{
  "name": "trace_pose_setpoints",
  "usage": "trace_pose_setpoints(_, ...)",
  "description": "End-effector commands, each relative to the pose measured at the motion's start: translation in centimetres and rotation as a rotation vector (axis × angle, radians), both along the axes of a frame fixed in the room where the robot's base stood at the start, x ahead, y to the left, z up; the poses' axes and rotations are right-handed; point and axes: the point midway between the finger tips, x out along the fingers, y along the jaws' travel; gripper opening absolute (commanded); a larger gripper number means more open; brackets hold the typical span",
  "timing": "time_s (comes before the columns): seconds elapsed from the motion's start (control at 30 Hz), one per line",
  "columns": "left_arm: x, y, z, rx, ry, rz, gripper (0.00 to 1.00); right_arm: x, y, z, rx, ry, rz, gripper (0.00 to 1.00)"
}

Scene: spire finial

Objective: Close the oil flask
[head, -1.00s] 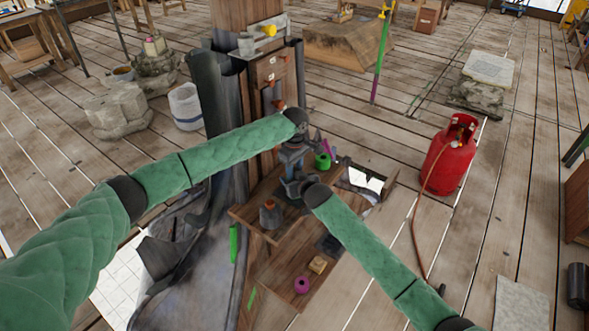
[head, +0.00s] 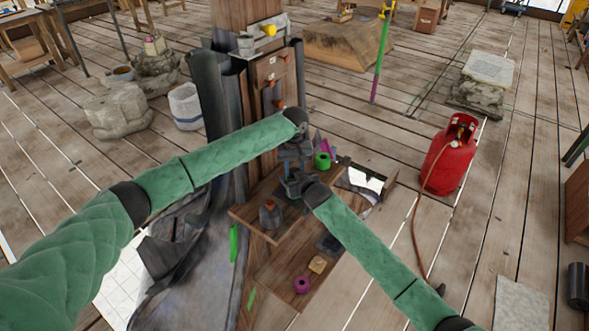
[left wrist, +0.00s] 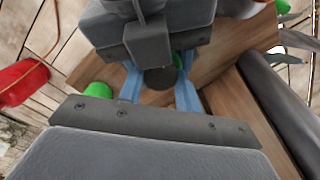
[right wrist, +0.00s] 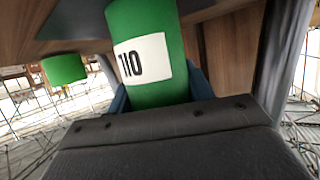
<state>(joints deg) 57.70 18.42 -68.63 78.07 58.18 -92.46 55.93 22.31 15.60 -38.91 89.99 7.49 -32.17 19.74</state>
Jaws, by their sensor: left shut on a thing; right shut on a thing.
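The oil flask, a green cylinder with a white label reading 110 (right wrist: 146,58), stands between the fingers of my right gripper (right wrist: 160,88), which is shut on it. My left gripper (left wrist: 160,90) has its blue fingers shut on a dark round cap (left wrist: 160,78). In the head view my left gripper (head: 294,150) is directly above my right gripper (head: 293,184), over the small wooden bench. The grippers hide the flask there. I cannot tell whether the cap touches the flask's mouth.
A grey cone-shaped container with an orange top (head: 270,214) stands on the bench close by. A green ring-like roll (head: 322,160) is behind the grippers. A purple roll (head: 301,285) and a yellowish block (head: 317,265) lie on the lower shelf. A wooden post (head: 245,20) rises behind.

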Motion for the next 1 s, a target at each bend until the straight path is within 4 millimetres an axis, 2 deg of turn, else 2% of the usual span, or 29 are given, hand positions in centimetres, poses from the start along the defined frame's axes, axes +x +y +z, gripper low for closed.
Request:
trace_pose_setpoints(0.03,0.1,0.1,0.0,0.001,-0.001,0.002,0.38,0.0,0.0,0.0,0.000,0.000,0.000,0.00)
trace_pose_setpoints(0.13,0.1,0.1,0.0,0.001,-0.001,0.002,0.56,0.0,0.0,0.0,0.000,0.000,0.000,0.00)
trace_pose_setpoints(0.43,0.0,0.0,0.3,0.000,-0.001,0.002,0.56,0.0,0.0,0.0,0.000,0.000,0.000,0.00)
trace_pose_setpoints(0.8,0.0,0.0,4.1,-0.001,-0.001,0.002,0.56,0.0,0.0,0.0,0.000,0.000,0.000,0.00)
trace_pose_setpoints(1.0,0.0,0.0,4.5,0.001,0.000,0.002,0.56,0.0,0.0,0.0,0.000,0.000,0.000,0.00)
